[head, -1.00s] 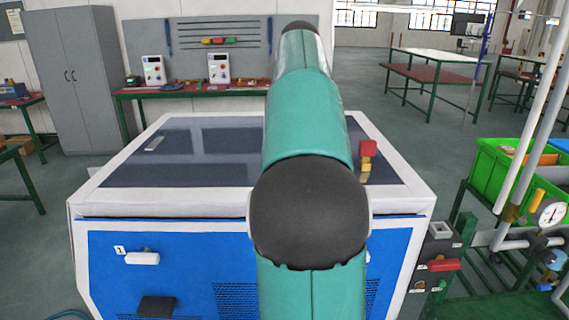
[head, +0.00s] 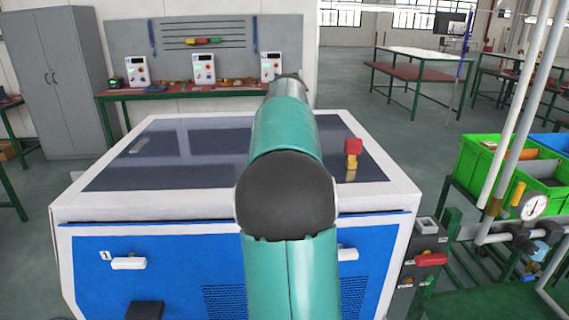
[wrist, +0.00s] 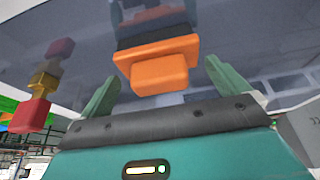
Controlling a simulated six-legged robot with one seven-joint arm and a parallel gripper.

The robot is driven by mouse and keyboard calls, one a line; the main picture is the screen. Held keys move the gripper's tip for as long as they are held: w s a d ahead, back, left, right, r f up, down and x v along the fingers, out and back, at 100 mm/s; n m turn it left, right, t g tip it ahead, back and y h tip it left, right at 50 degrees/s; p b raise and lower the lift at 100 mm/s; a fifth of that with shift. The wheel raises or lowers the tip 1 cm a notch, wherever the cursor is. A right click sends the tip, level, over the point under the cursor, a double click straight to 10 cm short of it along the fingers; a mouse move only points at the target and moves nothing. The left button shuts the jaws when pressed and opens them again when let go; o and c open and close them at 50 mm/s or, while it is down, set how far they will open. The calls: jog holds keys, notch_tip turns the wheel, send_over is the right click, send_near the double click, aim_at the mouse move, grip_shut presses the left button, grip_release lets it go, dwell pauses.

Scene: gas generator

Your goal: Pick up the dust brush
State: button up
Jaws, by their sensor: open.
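The dust brush (wrist: 158,72) shows in the wrist view as an orange block with a dark band, likely bristles, against the glossy top. It appears upside down there, with its reflection above it. My gripper (wrist: 161,68) is open, one green finger on each side of the brush's orange part. The fingers look apart from it; I cannot tell how far they reach along it. In the head view my green arm extends over the machine's dark top (head: 200,150) and hides the gripper and brush.
A red and yellow block stack (head: 352,150) stands on the top's right side; it also shows in the wrist view (wrist: 40,85). Green bins (head: 480,165) and a gauge (head: 532,206) on pipes are at right. A workbench (head: 190,90) stands behind. The top's left part is mostly clear.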

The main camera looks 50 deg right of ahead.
jog(key=shift+x, duration=0.8)
jog(key=shift+a, duration=0.1)
jog(key=c, duration=0.8)
jog(key=shift+r, duration=0.15)
jog(key=shift+r, duration=0.55)
jog(key=v, duration=0.2)
jog(key=shift+r, duration=0.45)
jog(key=s+a+r, duration=0.5)
jog(key=a+r, duration=0.1)
jog(key=s+a+r, duration=0.3)
jog(key=a, duration=0.1)
jog(key=shift+s, duration=0.3)
